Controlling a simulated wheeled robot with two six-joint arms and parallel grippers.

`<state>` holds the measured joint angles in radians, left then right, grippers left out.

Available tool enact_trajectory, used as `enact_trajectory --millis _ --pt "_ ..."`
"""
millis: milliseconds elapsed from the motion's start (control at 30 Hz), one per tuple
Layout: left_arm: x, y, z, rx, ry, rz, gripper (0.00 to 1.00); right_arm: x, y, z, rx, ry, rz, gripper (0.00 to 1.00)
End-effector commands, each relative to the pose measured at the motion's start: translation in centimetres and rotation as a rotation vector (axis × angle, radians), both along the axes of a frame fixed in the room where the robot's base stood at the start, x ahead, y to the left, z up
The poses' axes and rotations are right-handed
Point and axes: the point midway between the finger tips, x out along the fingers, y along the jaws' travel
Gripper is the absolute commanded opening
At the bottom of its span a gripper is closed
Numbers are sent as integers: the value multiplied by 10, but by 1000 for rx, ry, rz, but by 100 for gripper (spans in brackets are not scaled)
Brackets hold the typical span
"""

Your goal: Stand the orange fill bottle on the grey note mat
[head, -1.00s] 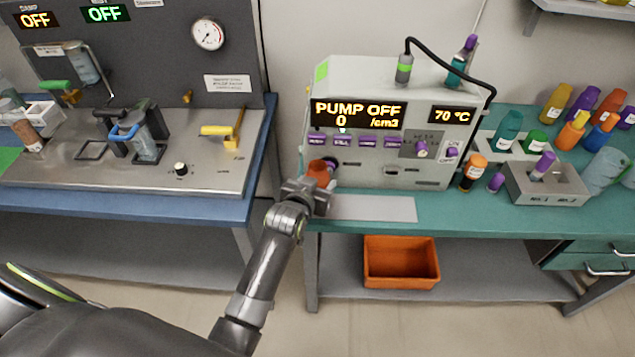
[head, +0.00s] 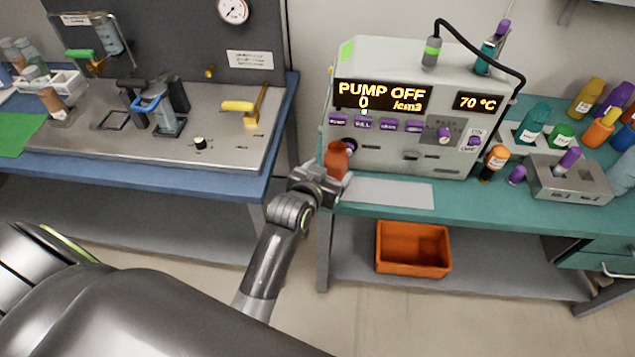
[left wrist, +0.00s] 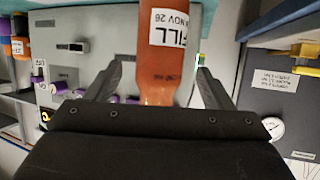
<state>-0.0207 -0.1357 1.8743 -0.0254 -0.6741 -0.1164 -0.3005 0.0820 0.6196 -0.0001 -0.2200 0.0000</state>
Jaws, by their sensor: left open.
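The orange fill bottle (head: 336,160) stands upright at the left end of the teal bench, before the pump machine. Its lower part is hidden by my left gripper (head: 325,181) in the head view. In the left wrist view the bottle (left wrist: 165,45), with a white FILL label, is between the two spread fingers, with a gap visible on each side. The left gripper is open. The grey note mat (head: 390,192) lies flat and bare on the bench, just right of the gripper. My right gripper is not in view.
The pump machine (head: 420,110) stands right behind the bottle and mat. An orange-capped bottle (head: 494,162), a purple cap (head: 517,175) and a grey block (head: 570,190) stand farther right. An orange bin (head: 413,249) sits on the shelf below.

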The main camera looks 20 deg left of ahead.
Motion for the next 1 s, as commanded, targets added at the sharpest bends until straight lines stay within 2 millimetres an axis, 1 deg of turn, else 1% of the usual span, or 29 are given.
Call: enact_trajectory --millis 33,200,400,567,800,867,933,967,1000 --pt "-9 0 3 -2 -1 2 75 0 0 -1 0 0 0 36" --pt "-35 1 14 -2 0 2 75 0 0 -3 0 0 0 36" --pt "-56 2 23 -2 0 1 75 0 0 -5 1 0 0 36" --pt "-63 2 26 1 -1 0 75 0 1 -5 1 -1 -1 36" --pt "-63 2 26 1 1 0 75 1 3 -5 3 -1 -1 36" --pt "-63 2 21 1 10 -1 75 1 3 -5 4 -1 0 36" --pt "-63 1 5 2 37 -4 75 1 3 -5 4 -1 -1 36" --pt "-64 1 -6 2 56 -6 75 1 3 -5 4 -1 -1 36" --pt "-65 1 -24 2 86 -8 75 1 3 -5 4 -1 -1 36"
